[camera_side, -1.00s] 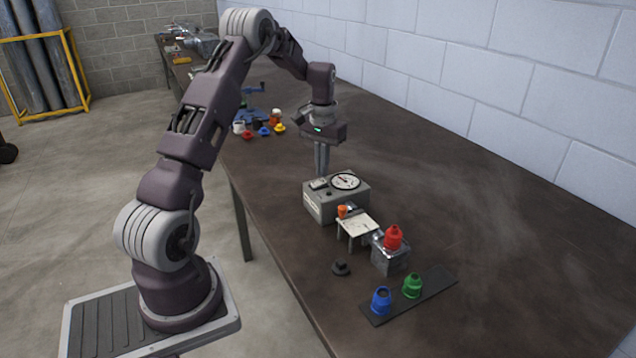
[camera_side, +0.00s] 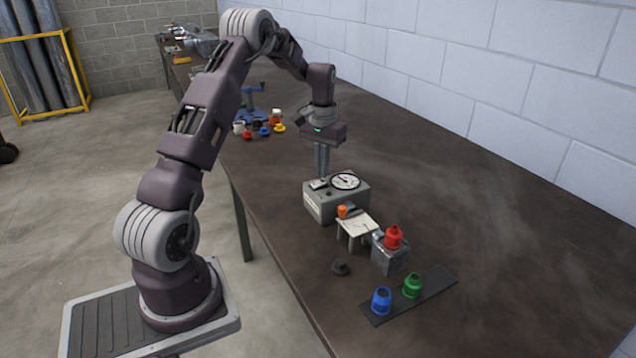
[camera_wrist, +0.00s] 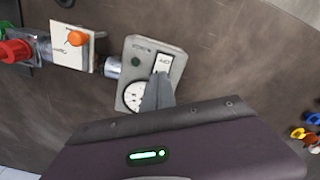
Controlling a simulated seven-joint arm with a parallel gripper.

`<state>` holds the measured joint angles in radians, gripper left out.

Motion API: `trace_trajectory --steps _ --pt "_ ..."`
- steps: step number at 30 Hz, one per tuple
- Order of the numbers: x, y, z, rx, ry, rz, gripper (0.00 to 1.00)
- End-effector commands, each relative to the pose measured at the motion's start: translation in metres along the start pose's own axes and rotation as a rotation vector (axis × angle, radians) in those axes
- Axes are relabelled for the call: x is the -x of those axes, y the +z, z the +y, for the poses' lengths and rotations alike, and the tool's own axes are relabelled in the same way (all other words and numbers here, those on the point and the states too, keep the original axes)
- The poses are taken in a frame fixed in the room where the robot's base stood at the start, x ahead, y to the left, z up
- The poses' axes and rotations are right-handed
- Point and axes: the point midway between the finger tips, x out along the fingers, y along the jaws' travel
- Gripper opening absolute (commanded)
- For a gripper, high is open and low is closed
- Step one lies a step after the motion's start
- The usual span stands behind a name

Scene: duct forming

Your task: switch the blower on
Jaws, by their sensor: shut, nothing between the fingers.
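The blower unit is a grey box (camera_side: 325,205) with a round dial on top, standing on the table below my gripper. In the wrist view its top face (camera_wrist: 146,50) carries a white rocker switch (camera_wrist: 163,62) with lettering that looks like "OFF", a small dark round button and the dial (camera_wrist: 133,96). My gripper (camera_side: 322,175) points straight down, fingers together and empty, over the rear part of the box. In the wrist view the fingertips (camera_wrist: 160,78) overlap the lower end of the switch. I cannot tell whether they touch it.
A small white stand (camera_side: 357,227) with an orange knob sits in front of the box. Beyond it are a metal block with a red fitting (camera_side: 393,238), a black puck (camera_side: 340,267), and a dark strip with blue and green fittings. The table's right side is clear.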

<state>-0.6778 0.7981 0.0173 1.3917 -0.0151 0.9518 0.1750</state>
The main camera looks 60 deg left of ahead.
Motion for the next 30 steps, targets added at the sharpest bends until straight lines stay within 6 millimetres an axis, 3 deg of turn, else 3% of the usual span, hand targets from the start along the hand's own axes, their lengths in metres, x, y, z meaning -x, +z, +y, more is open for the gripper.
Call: trace_trajectory --steps 30 --pt "-0.016 0.000 0.000 0.000 0.000 0.000 0.00"
